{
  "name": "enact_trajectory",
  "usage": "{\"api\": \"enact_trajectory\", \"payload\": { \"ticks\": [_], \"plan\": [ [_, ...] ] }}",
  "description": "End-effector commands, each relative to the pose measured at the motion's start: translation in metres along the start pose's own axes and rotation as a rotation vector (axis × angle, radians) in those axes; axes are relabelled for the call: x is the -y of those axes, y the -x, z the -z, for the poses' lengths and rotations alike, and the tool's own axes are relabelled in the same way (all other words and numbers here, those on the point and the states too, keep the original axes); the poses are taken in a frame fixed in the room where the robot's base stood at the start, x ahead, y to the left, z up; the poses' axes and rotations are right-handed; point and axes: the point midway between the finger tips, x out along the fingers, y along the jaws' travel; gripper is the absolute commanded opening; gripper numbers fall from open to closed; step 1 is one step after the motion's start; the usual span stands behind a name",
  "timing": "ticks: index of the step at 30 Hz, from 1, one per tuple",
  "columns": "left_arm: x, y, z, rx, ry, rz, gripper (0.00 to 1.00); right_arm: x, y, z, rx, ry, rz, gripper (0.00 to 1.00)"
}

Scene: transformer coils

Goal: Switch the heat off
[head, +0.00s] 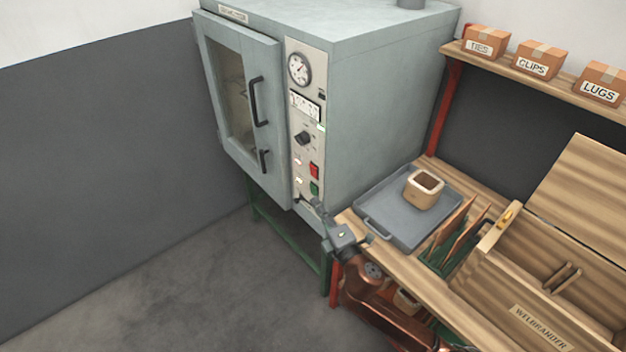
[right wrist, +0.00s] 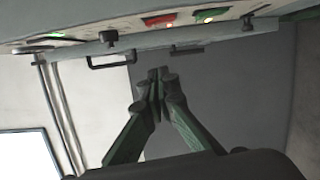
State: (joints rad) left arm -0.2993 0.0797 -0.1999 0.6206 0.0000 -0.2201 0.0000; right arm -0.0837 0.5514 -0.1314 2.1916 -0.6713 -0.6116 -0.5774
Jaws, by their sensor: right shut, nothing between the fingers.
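The grey-blue oven (head: 385,95) stands against the wall with its door shut. Its control panel (head: 297,120) carries a round gauge, a black knob (head: 303,138), a red switch (head: 314,170) and a green switch (head: 314,188) below it. In the right wrist view the red switch (right wrist: 160,20) and the green switch (right wrist: 210,15) look lit, at the top edge. My left gripper is not in view.
Labelled cartons (head: 539,60) stand on a shelf behind. The floor (head: 215,285) before the oven is clear.

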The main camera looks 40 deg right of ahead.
Motion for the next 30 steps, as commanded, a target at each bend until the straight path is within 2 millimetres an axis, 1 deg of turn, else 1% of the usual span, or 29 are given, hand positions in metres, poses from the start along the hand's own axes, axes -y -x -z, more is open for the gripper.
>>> {"api": "enact_trajectory", "payload": {
  "ticks": [2, 5, 8, 15, 19, 21, 24, 27, 30],
  "plan": [
    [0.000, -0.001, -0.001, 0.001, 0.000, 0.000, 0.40, 0.000, -0.004, 0.000, 0.000, 0.000, 0.000, 0.00],
    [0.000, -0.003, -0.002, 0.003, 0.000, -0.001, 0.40, 0.001, -0.014, 0.000, -0.001, 0.001, -0.001, 0.00],
    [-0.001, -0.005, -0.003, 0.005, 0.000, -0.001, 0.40, 0.001, -0.031, 0.000, 0.000, 0.001, -0.001, 0.00],
    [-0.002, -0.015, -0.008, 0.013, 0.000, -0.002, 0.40, 0.002, -0.081, 0.001, 0.000, 0.000, 0.000, 0.00],
    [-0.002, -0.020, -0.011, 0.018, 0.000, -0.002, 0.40, 0.003, -0.104, -0.001, 0.001, 0.001, 0.002, 0.00],
    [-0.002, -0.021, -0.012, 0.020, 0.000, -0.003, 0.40, 0.004, -0.104, -0.015, 0.002, 0.003, 0.003, 0.00],
    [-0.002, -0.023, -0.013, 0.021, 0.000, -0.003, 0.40, 0.003, -0.107, -0.027, 0.000, 0.002, 0.003, 0.00],
    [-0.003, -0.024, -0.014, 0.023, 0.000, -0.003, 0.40, 0.002, -0.109, -0.034, 0.000, 0.001, 0.002, 0.00],
    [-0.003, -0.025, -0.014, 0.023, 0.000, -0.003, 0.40, 0.002, -0.110, -0.037, -0.001, -0.001, 0.002, 0.00]
  ]
}}
